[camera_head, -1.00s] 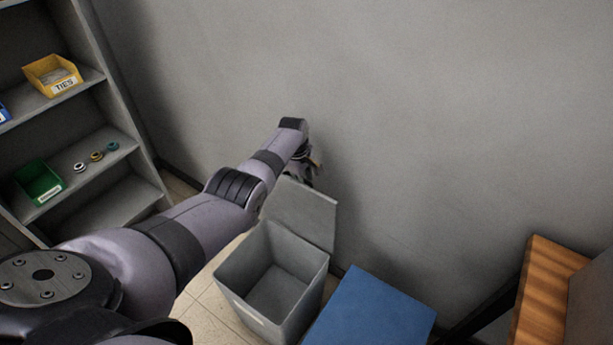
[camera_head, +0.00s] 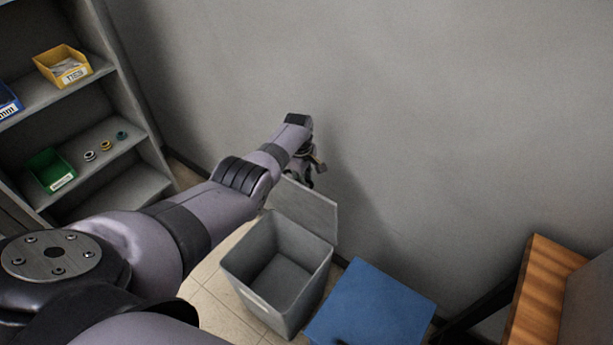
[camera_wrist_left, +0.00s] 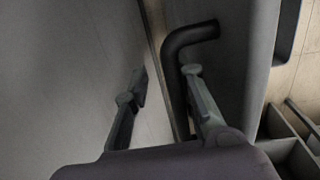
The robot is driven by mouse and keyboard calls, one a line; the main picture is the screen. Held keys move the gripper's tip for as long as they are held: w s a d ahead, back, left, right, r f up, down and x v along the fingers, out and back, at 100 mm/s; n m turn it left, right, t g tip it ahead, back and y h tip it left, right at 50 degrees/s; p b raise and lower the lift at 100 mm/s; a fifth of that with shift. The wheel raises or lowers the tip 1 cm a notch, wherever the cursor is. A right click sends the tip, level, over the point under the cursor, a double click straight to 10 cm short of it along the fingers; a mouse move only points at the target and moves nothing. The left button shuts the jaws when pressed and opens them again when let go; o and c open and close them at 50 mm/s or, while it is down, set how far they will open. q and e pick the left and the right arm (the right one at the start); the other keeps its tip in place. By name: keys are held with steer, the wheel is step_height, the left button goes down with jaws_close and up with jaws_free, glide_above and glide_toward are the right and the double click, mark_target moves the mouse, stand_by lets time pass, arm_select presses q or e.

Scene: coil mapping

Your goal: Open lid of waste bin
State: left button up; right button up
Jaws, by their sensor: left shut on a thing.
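The grey waste bin (camera_head: 246,272) stands on the floor near the wall with its top open and its inside showing empty. Its lid (camera_head: 308,209) is raised and tilts up on the wall side. My left gripper (camera_head: 312,168) is behind the lid's upper edge, partly hidden by my own wrist. In the left wrist view a dark bent handle (camera_wrist_left: 186,50) runs down between the fingers of my left gripper (camera_wrist_left: 166,76), close to the right finger. The gripper is shut on this handle, which seems to belong to the lid. My right gripper is out of view.
A blue-topped box or bin (camera_head: 372,305) stands right beside the waste bin. A grey shelf (camera_head: 140,160) with yellow (camera_head: 62,66) and green (camera_head: 50,170) containers is at the left. A wooden surface (camera_head: 540,290) is at the lower right. The wall is close behind the lid.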

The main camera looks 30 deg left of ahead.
arm_select(q)
steer(key=w+r+t, duration=0.1)
steer(key=w+r, duration=0.2)
steer(key=r, duration=0.3)
steer(key=w+r+t, duration=0.1)
steer(key=w+r, duration=0.3)
steer(key=r, duration=0.2)
steer(key=w+r+p, duration=0.1)
steer(key=w+r, duration=0.3)
steer(key=r, duration=0.3)
steer(key=shift+w+a+t, duration=0.1)
steer(key=shift+w+t, duration=0.05)
steer(key=shift+t, duration=0.25)
steer(key=s+v, duration=0.1)
steer(key=v, duration=1.2)
steer(key=shift+d, duration=0.2)
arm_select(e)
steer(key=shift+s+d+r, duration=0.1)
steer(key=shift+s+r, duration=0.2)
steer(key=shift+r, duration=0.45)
